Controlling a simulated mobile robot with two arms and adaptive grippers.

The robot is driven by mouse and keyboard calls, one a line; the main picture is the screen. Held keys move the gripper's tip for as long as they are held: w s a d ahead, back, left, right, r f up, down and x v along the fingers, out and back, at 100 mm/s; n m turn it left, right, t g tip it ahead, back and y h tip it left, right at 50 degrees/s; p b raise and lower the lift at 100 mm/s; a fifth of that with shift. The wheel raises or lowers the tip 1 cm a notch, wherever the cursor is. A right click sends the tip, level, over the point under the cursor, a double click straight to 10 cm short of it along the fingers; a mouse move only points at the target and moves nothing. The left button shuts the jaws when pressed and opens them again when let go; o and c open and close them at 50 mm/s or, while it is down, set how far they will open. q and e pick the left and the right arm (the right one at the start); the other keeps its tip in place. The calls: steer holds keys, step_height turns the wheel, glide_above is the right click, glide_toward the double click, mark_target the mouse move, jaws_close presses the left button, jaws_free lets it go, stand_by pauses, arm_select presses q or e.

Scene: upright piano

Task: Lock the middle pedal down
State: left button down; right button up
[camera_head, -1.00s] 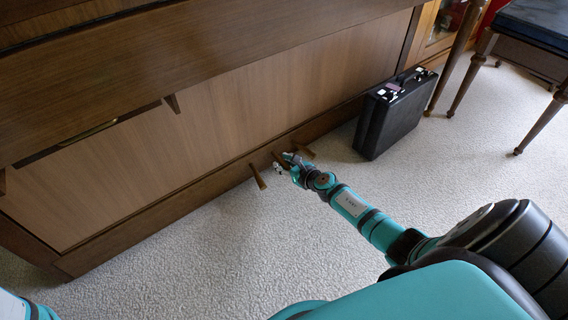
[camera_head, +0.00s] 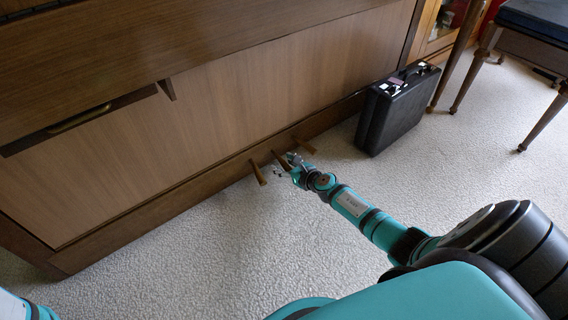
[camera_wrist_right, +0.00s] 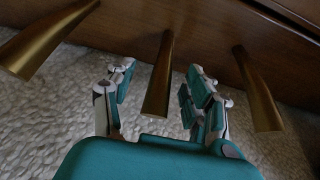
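The piano's brass middle pedal (camera_head: 280,157) sticks out of the low wooden base. The left pedal (camera_head: 258,174) and right pedal (camera_head: 304,146) stand on either side. My right gripper (camera_head: 286,165) is at the end of the middle pedal. In the right wrist view the gripper (camera_wrist_right: 158,88) is open, with one finger on each side of the middle pedal (camera_wrist_right: 160,72). Small gaps show between pedal and fingers. The left pedal (camera_wrist_right: 44,40) and right pedal (camera_wrist_right: 257,90) lie outside the fingers. My left gripper is out of view.
A black briefcase (camera_head: 398,112) stands on the carpet against the piano, right of the pedals. A bench with wooden legs (camera_head: 541,124) is at the far right. The pale carpet (camera_head: 200,258) in front is clear. A slot with a brass bar (camera_head: 78,120) is in the piano front.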

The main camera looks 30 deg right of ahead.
steer(key=shift+d+r, duration=0.1)
steer(key=shift+r, duration=0.1)
steer(key=shift+s+d+r, duration=0.15)
steer(key=shift+s+r, duration=0.15)
steer(key=shift+s, duration=0.15)
steer(key=v, duration=0.9)
steer(key=shift+s+f, duration=0.2)
steer(key=shift+s, duration=0.2)
steer(key=shift+s+r, duration=0.3)
steer(key=shift+s, duration=0.2)
